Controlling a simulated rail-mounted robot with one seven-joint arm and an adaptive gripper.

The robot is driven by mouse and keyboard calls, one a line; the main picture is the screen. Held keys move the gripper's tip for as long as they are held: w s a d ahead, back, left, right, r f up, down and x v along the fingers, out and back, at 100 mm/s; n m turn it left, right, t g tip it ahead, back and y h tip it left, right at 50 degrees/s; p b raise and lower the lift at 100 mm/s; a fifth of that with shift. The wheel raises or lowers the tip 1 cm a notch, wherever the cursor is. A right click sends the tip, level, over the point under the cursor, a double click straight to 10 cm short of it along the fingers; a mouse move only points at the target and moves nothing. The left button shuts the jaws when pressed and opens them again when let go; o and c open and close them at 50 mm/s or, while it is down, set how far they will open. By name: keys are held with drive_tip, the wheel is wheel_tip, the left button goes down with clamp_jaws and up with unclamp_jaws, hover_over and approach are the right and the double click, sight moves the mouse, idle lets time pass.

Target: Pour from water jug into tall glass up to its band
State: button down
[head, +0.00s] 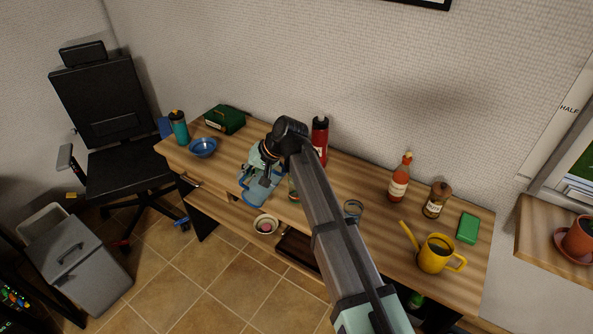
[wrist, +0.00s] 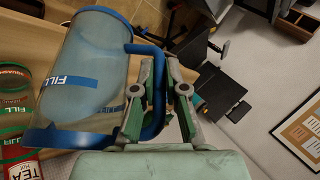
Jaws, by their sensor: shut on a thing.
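The water jug (wrist: 88,90) is a clear vessel with blue edges, a blue handle and a blue band marked FILL. My gripper (wrist: 158,100) is shut on its handle. In the head view, the jug (head: 257,186) is above the left half of the table, partly hidden by my gripper (head: 267,178). I cannot tell its water level or exact tilt.
A red bottle (head: 320,138) stands behind my arm. A sauce bottle (head: 399,180), brown jar (head: 436,200), green box (head: 467,229) and yellow watering can (head: 436,255) are at right. A tea can (wrist: 20,162) is beside the jug.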

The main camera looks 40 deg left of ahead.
drive_tip(key=shift+w+d+r+m+g+y, duration=0.15)
drive_tip(key=shift+w+r+g+y, duration=0.15)
drive_tip(key=shift+r, duration=0.3)
drive_tip(key=shift+w+d+r+m+g+y, duration=0.1)
drive_tip(key=shift+w+r+g+y, duration=0.15)
drive_tip(key=shift+r+g, duration=0.25)
drive_tip(key=shift+w+d+r+m+g+y, duration=0.15)
drive_tip(key=shift+w+r+g+y, duration=0.15)
drive_tip(key=shift+r, duration=0.35)
idle(1.1)
drive_tip(key=shift+w+d+r+g+y, duration=0.25)
drive_tip(key=shift+w+r+g, duration=0.1)
drive_tip(key=shift+r+g, duration=0.15)
drive_tip(key=shift+w+d+r+g+y, duration=0.1)
drive_tip(key=shift+w+r+g+y, duration=0.1)
drive_tip(key=shift+w+r+g, duration=0.3)
idle(4.2)
